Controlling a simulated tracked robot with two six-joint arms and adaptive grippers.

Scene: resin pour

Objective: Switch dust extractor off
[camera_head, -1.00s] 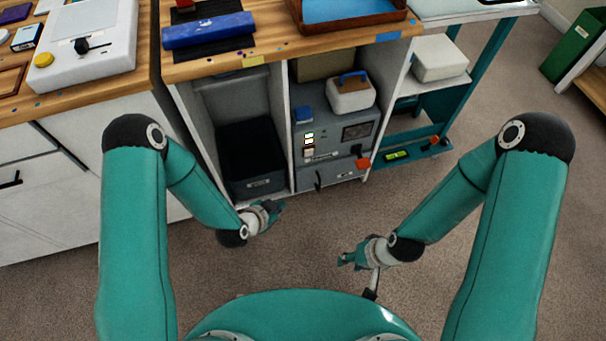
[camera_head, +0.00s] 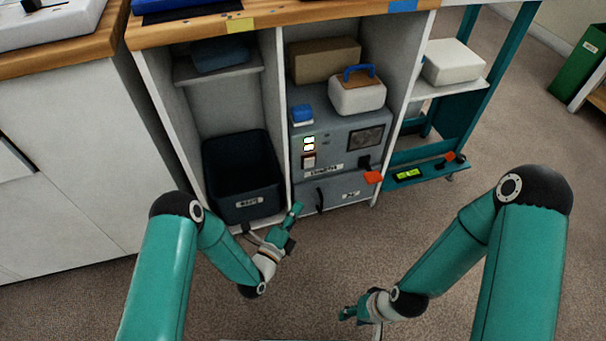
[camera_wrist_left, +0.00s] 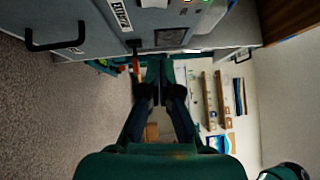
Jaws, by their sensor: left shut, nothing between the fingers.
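The dust extractor (camera_head: 335,139) is a grey box in the lower middle bay of the workbench. Its front has lit indicators (camera_head: 309,143), a switch (camera_head: 308,161) below them, a label, a dark grille (camera_head: 366,139) and an orange-red piece (camera_head: 373,178) at its right side. Part of it also shows sideways at the top of the left wrist view (camera_wrist_left: 120,18). My left gripper (camera_head: 296,212) is shut and empty, in front of and below the extractor, apart from it. My right gripper (camera_head: 346,314) is low over the floor at the right; its fingers are too small to judge.
A black bin (camera_head: 241,175) stands in the left bay. A white box with a blue handle (camera_head: 357,92) and a blue item (camera_head: 302,113) sit on top of the extractor. A drawer with a dark handle (camera_head: 320,198) lies below. The carpet in front is clear.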

